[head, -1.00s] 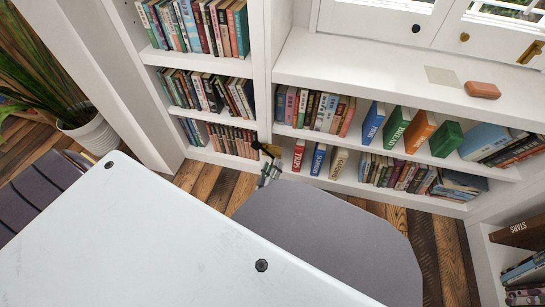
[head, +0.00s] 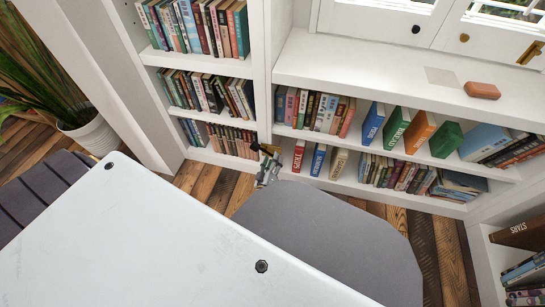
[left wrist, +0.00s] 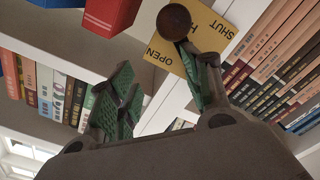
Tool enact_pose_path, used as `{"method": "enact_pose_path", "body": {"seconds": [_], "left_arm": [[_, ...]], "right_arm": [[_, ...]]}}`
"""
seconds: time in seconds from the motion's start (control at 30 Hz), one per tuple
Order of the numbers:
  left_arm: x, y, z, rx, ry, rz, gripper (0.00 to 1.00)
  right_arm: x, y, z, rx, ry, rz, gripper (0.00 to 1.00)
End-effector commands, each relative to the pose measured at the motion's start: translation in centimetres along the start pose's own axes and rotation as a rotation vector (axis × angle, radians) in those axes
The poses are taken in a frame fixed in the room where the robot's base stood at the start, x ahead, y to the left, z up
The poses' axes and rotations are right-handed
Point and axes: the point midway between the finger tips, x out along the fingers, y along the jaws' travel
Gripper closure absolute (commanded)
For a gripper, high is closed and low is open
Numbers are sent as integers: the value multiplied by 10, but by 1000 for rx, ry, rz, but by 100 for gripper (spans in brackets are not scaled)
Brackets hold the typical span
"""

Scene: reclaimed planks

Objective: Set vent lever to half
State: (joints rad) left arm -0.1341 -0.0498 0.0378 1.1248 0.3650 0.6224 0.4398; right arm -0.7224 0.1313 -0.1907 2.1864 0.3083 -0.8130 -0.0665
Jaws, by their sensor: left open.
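The vent lever's yellow plate (left wrist: 208,35) shows in the left wrist view at top centre, with the words OPEN and SHUT and a partly hidden word between them. The lever's round brown knob (left wrist: 174,22) covers part of the plate near the middle word. I cannot tell its exact setting. In the head view the plate (head: 270,149) is small, on the shelf upright. My left gripper (head: 267,172) is just in front of it. In the left wrist view my left gripper (left wrist: 158,68) is open and empty, the knob beyond its fingertips, closer to the right-hand finger. My right gripper is not in view.
White shelves (head: 255,110) full of books surround the lever. A red book (head: 298,155) stands close to its right. A brown block (head: 482,90) lies on the upper ledge. A potted plant (head: 95,133) stands at the left. Wooden floor (head: 205,183) shows below.

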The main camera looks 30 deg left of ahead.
Motion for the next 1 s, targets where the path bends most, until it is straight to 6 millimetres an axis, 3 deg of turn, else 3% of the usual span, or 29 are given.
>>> {"method": "enact_pose_path", "body": {"seconds": [0.5,0.97,1.0], "left_arm": [[-1,22,-22,0,0,-1,51],[0,25,-26,1,0,0,51],[0,25,-26,1,0,0,55]], "right_arm": [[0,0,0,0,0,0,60],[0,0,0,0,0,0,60],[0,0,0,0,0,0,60]]}}
